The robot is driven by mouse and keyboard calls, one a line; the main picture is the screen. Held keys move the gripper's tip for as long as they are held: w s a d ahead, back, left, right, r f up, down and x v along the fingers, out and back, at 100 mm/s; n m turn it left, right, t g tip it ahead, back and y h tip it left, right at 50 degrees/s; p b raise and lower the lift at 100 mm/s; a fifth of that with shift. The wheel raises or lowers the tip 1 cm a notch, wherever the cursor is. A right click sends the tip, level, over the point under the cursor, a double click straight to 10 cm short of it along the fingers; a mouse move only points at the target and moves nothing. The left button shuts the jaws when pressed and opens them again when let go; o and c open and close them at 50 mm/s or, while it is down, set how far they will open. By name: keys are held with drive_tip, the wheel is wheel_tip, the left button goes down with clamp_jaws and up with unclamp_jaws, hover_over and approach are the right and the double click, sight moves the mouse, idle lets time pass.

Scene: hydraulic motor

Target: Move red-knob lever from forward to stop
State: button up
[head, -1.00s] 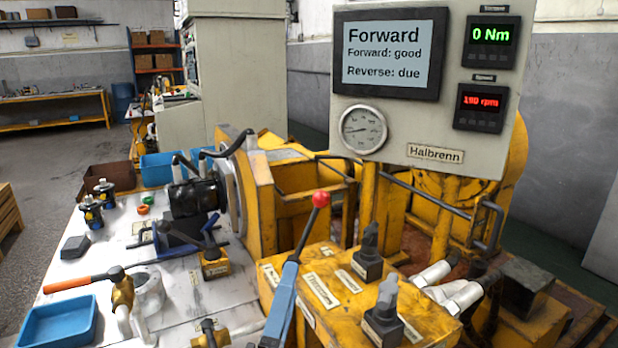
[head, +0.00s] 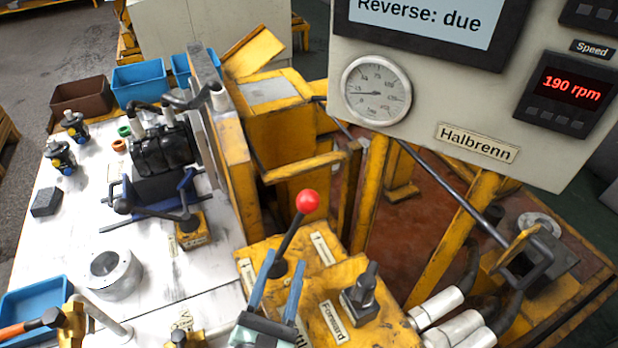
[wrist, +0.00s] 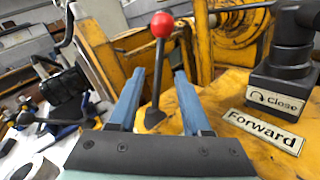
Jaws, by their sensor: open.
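The red-knob lever (head: 307,203) stands on the yellow control box (head: 330,262), its black shaft leaning up and to the right in the head view. In the wrist view the red knob (wrist: 162,24) shows just beyond the fingers, with the shaft running down between them. My gripper (head: 278,268) is open, its two blue fingers apart with nothing held. In the wrist view my gripper (wrist: 160,75) has one finger on each side of the shaft; I cannot tell whether either touches it. A "Forward" label (head: 333,322) is on the box.
A second black lever or knob (head: 362,295) stands to the right on the box. The panel (head: 440,125) above reads 190 rpm and "Reverse: due". White hose fittings (head: 440,305) lie at the right. The white bench (head: 140,255) holds a black motor (head: 163,150).

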sight(294, 227)
drive_tip(key=p+x, duration=0.1)
drive_tip(key=x, duration=1.1)
drive_tip(key=shift+w, duration=0.35)
drive_tip(key=shift+d+r, duration=0.1)
drive_tip(key=shift+r, duration=0.05)
clamp_jaws()
idle(0.8)
